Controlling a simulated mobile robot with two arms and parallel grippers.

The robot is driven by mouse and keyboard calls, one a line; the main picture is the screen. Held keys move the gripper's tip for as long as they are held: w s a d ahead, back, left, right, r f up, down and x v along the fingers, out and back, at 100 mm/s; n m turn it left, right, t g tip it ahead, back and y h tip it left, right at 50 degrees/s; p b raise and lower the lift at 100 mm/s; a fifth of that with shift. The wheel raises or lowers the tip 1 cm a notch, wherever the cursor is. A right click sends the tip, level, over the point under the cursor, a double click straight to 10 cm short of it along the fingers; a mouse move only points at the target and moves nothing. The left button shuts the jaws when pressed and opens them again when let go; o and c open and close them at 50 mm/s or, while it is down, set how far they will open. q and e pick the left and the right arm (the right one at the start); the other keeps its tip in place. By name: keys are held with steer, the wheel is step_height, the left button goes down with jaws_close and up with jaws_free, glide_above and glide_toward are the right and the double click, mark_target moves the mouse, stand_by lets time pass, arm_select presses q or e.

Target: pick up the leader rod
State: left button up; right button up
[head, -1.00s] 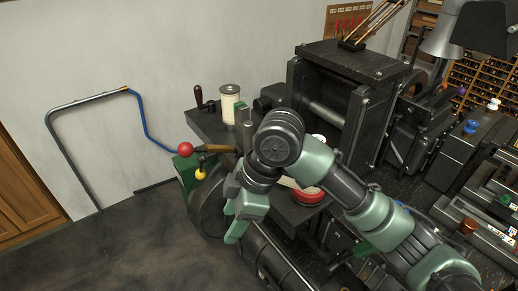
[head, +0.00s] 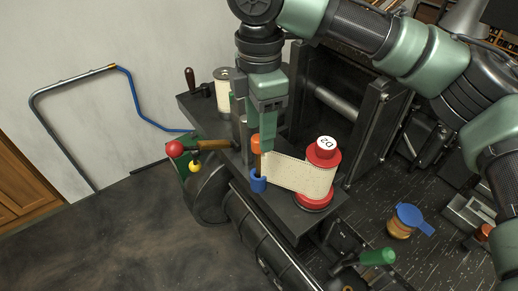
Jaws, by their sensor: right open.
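The leader rod (head: 258,183) seems to be the upright piece with an orange upper part and a blue lower end. It stands on the dark bench near the front left edge. A cream paper strip (head: 290,172) runs from it to a red spool (head: 315,202) marked D2. My right gripper (head: 266,140) points down from above, with green fingers at the rod's top. It is open. One finger shows just right of the orange part; whether the rod lies between the fingers I cannot tell. My left gripper is not in view.
A red ball knob (head: 174,149) and a yellow ball knob (head: 195,167) are further left. A dark roller frame (head: 335,100) stands behind the spool. The floor at left is clear.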

mark_target(258, 139)
steer(key=f, duration=0.3)
steer(key=shift+w+a+p, duration=0.15)
steer(key=shift+w+p, duration=0.25)
steer(key=shift+w+f, duration=0.25)
steer(key=shift+f, duration=0.55)
steer(key=shift+s, duration=0.1)
jaws_close()
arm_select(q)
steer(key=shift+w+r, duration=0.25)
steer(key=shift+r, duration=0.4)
arm_select(e)
steer(key=shift+r, duration=0.15)
